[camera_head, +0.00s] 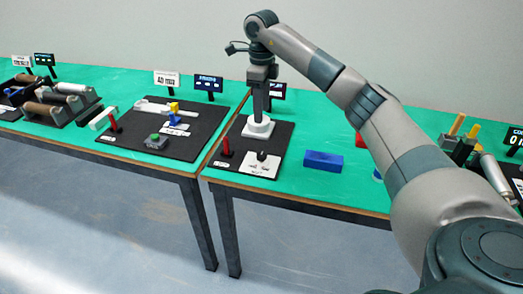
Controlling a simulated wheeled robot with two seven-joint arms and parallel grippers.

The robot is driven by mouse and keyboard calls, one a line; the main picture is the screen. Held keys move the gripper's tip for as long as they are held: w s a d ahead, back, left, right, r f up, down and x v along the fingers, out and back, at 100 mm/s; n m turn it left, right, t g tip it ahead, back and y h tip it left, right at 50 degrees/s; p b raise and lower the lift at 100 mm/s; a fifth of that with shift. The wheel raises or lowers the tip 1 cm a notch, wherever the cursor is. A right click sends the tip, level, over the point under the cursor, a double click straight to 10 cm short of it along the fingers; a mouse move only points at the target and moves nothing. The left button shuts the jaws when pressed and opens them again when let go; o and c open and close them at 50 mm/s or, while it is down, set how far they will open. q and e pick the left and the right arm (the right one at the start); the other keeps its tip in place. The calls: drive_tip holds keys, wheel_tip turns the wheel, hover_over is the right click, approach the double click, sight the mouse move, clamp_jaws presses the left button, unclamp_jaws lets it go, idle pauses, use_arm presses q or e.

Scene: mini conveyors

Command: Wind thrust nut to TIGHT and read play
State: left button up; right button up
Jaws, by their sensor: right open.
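My right arm reaches over the table from the right, and my right gripper (261,112) points straight down. It is open, at the top of a white round stepped part (258,129) on a black mat (281,137). This may be the thrust nut, but it is too small to tell. Whether the fingers touch it or stand around it, I cannot tell. A small display (277,91) behind my gripper is partly hidden, and its reading is not legible. My left gripper is out of view.
A red upright handle (226,147) and a white card with a dark knob (260,166) are on the same mat. A blue block (323,161) lies to the right. Another black mat (196,147) with fixtures is left. Green tabletop (310,185) near the block is clear.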

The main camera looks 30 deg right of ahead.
drive_tip(key=p, duration=0.2)
hover_over(262, 155)
wheel_tip(262, 155, down, 8)
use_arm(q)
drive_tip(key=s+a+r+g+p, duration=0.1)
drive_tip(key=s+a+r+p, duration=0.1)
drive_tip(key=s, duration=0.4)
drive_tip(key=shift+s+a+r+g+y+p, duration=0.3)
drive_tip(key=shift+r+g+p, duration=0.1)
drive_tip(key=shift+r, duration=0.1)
use_arm(e)
wheel_tip(262, 155, down, 9)
drive_tip(key=shift+w+f, duration=0.1)
drive_tip(key=shift+c, duration=0.4)
drive_tip(key=c, duration=1)
